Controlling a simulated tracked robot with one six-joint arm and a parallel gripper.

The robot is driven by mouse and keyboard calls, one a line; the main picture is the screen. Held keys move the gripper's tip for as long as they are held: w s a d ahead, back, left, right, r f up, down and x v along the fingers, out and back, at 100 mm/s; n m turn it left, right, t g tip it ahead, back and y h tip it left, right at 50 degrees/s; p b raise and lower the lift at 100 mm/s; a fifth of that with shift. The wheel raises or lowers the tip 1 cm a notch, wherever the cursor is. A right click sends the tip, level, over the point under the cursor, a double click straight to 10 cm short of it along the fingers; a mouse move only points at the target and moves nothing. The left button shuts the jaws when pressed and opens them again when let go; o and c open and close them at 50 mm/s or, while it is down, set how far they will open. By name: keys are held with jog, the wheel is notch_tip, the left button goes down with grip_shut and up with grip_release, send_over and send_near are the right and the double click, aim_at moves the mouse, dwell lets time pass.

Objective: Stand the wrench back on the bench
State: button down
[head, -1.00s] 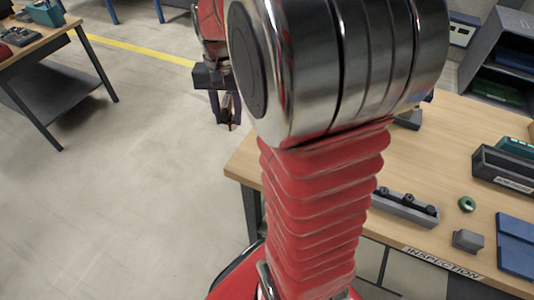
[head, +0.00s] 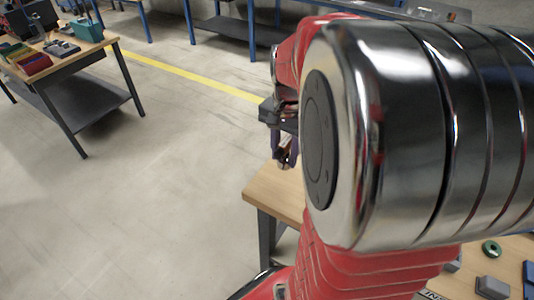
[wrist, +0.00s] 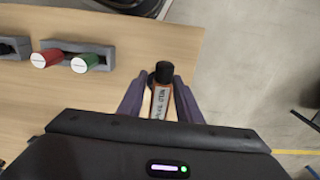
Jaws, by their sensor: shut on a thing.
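My gripper (head: 285,158) is shut on a slim thing (wrist: 160,100) with a round black end and a pale, lettered face edged in orange-brown. I cannot tell from its shape that it is a wrench. In the wrist view it lies between the two dark purple fingers. My arm hides most of the bench in the head view.
In the wrist view a grey holder (wrist: 104,57) with red and green round-ended pieces stands on the bench, left of the gripper. A green ring (head: 491,248) and a grey block (head: 492,287) lie at the right. Another table (head: 75,55) stands far left; open floor lies between.

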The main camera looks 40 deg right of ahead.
aim_at(286, 141)
jog(key=shift+f, duration=2.1)
jog(key=shift+f, duration=1.85)
jog(key=shift+f, duration=0.1)
jog(key=c, duration=1.3)
grip_release()
jog(key=shift+o, duration=0.2)
notch_tip(286, 141, up, 12)
jog(key=shift+r, duration=0.1)
